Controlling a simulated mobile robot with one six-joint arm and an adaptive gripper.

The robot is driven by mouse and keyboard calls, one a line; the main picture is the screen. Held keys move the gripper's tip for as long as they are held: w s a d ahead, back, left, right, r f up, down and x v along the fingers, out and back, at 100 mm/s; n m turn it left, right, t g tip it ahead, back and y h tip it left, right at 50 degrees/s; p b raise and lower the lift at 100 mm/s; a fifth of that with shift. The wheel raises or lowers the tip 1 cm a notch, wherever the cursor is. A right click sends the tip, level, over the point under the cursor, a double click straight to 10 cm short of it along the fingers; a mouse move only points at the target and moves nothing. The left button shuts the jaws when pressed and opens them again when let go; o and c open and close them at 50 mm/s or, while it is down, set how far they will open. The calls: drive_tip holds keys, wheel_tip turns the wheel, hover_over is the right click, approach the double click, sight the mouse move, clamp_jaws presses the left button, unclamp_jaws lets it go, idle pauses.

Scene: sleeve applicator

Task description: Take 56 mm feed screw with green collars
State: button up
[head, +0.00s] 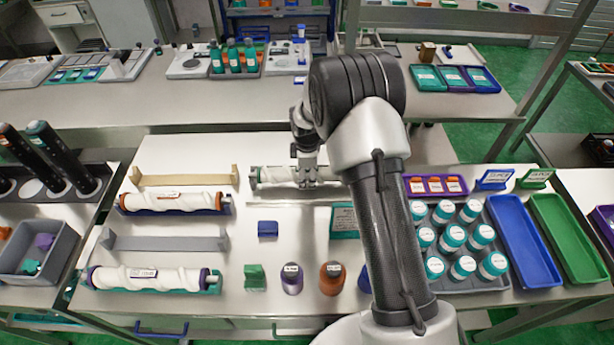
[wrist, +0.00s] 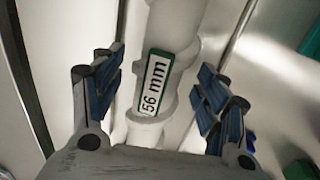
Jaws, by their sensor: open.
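The 56 mm feed screw (head: 279,175) is white and lies sideways at the back of the near bench, with a green collar (head: 253,176) showing at its left end. In the wrist view the screw (wrist: 176,35) runs between my fingers, and its green-edged label (wrist: 154,84) reads "56 mm". My gripper (head: 308,180) is over the screw in the head view. In the wrist view my gripper (wrist: 158,82) is open, one finger on each side of the screw with visible gaps. My arm hides the screw's right end in the head view.
A screw with orange collars (head: 172,202) and one with dark purple collars (head: 150,279) lie to the left. A beige stand (head: 183,180) is just left of the 56 mm screw. Small coloured blocks stand in front.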

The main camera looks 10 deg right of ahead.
drive_tip(key=shift+w+f, duration=0.1)
drive_tip(key=shift+f, duration=0.25)
drive_tip(key=shift+r, duration=0.15)
clamp_jaws()
idle(0.5)
